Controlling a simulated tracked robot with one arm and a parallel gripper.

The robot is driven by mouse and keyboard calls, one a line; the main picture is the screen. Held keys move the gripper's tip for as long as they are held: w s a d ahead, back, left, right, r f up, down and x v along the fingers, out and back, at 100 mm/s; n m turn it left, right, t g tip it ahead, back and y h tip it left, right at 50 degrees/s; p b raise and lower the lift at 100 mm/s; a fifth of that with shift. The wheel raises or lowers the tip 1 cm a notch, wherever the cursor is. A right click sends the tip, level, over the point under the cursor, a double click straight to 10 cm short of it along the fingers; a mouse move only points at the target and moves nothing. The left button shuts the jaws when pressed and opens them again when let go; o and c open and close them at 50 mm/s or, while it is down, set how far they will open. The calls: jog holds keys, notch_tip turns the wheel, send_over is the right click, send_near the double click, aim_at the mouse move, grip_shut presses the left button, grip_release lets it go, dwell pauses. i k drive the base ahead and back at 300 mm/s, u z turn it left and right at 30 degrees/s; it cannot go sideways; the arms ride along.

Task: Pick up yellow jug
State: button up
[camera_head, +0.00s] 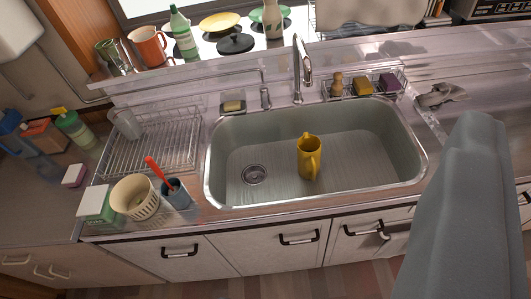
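The yellow jug (306,160) stands upright in the sink (280,172), right of the drain. Its handle faces toward the front right. It is fully visible and nothing touches it. A large grey part of my own arm fills the lower right of the view, to the right of the sink and apart from the jug. My gripper's fingers cannot be made out in this view.
A wire dish rack (150,150) with a clear glass (127,123) stands left of the sink. A cream basket (134,197) and blue cup (176,193) sit at the front left. The faucet (301,70) rises behind the sink.

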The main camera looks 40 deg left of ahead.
aim_at(309, 146)
jog(key=u, duration=0.2)
jog(key=i, duration=1)
jog(key=z, duration=0.05)
